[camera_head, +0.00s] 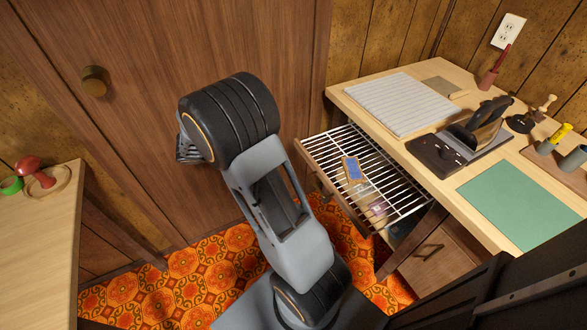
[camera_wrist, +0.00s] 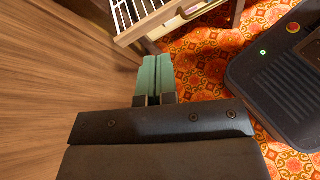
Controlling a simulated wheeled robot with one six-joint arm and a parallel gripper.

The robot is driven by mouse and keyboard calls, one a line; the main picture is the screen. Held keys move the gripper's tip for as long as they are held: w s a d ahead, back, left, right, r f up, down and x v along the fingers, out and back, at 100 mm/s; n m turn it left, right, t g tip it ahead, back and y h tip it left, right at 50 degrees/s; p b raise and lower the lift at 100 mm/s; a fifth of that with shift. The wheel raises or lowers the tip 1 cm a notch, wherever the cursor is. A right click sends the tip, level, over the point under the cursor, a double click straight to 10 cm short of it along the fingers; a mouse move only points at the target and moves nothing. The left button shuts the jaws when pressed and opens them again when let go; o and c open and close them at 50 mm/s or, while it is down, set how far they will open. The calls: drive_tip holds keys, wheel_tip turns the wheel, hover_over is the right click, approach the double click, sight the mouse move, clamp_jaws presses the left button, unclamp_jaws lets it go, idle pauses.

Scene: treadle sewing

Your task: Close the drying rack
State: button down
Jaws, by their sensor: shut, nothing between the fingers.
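The drying rack (camera_head: 340,150) is a drawer-like wooden frame with white wire bars, pulled out from under the desk. A small blue card (camera_head: 352,169) and another flat piece lie on or under the bars. In the wrist view the rack's front (camera_wrist: 150,28) shows at the top, with some bars behind it. My gripper (camera_wrist: 154,58) has green fingers lying side by side, shut and empty, just below the rack's front in the picture. I cannot tell whether they touch it. In the head view the fingers are hidden behind my arm.
The desk (camera_head: 350,92) holds a ribbed white board (camera_head: 398,103), a green mat (camera_head: 520,205) and several tools. A wooden door (camera_head: 130,120) stands close behind my arm. A second table (camera_head: 40,250) is at left.

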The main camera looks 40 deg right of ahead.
drive_tip(key=w+d+f+n+h+b, duration=0.3)
drive_tip(key=w+f+n+h+b, duration=0.15)
drive_tip(key=f, duration=0.65)
drive_tip(key=b, duration=0.4)
approach(300, 148)
drive_tip(key=shift+h, duration=0.45)
drive_tip(key=x, duration=0.6)
drive_tip(key=shift+s+d+f, duration=0.1)
drive_tip(key=shift+s+f, duration=0.1)
drive_tip(key=shift+f, duration=0.1)
drive_tip(key=shift+s+d+b, duration=0.15)
drive_tip(key=shift+d+b, duration=0.2)
drive_tip(key=shift+d, duration=0.2)
drive_tip(key=shift+r, duration=0.1)
